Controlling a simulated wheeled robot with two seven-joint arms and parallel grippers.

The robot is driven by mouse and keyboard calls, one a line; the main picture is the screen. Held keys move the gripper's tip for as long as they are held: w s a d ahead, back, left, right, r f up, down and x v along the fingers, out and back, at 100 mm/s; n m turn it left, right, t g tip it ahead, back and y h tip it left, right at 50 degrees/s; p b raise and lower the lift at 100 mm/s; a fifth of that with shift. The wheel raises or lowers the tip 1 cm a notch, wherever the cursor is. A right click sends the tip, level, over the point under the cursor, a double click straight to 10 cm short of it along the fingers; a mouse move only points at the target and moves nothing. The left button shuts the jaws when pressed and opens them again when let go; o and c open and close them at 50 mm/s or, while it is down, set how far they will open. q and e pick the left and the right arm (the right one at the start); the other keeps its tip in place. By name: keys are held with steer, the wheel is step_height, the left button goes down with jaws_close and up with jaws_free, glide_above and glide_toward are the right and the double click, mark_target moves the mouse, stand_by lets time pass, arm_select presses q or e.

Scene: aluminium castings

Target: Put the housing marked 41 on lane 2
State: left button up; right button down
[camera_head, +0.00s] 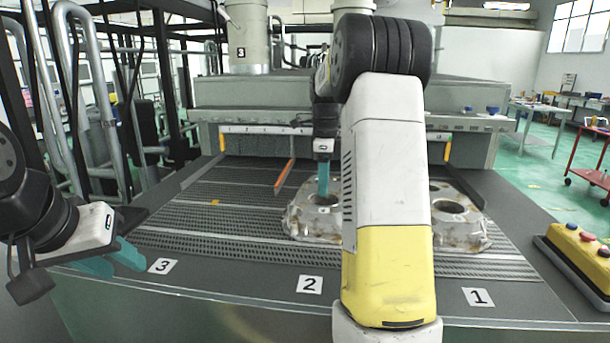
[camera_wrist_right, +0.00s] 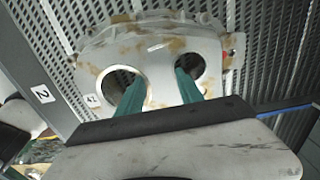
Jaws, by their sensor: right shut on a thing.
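A grey cast housing (camera_head: 301,222) with round bores and brownish stains is behind the 2 label (camera_head: 310,284). I cannot tell whether it touches the slatted bed. My right gripper (camera_head: 322,188) comes down on it from above. In the right wrist view, the gripper's teal fingers (camera_wrist_right: 158,92) reach into two bores of this housing (camera_wrist_right: 160,50), shut on the wall between them. Its small white tag (camera_wrist_right: 92,100) is not clearly readable. A second housing (camera_head: 470,232) stands at the right, behind the 1 label (camera_head: 478,297), partly hidden by my right arm. My left gripper (camera_head: 112,262) is empty with fingers apart.
The slatted bed (camera_head: 190,215) is clear behind the 3 label (camera_head: 162,266). An orange bar (camera_head: 285,175) stands left of the first housing. A grey machine beam (camera_head: 270,95) crosses the back. A yellow button box (camera_head: 580,250) is at the right edge.

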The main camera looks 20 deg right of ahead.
steer(key=c, duration=0.8)
jaws_free()
steer(key=shift+o, duration=0.2)
step_height(320, 180, up, 11)
steer(key=s+a+r+n+t, duration=0.1)
steer(key=s+a+r+n, duration=0.1)
steer(key=s+n, duration=0.3)
steer(key=s+a+f+n+t, duration=0.1)
steer(key=s+a+f+n, duration=0.2)
steer(key=s+n, duration=0.3)
steer(key=s+a+f+n+t+y, duration=0.1)
steer(key=s+a+f+n+t, duration=0.1)
steer(key=s+a+n, duration=0.3)
steer(key=s+a+f+n+t+y, duration=0.1)
steer(key=s+a+f+n+t, duration=0.1)
steer(key=s+a+f+n, duration=0.2)
steer(key=s+n, duration=0.3)
steer(key=s, duration=0.3)
steer(key=shift+s+a+f+n, duration=0.25)
steer(key=shift+s+a+n, duration=0.05)
steer(key=shift+s+n, duration=0.1)
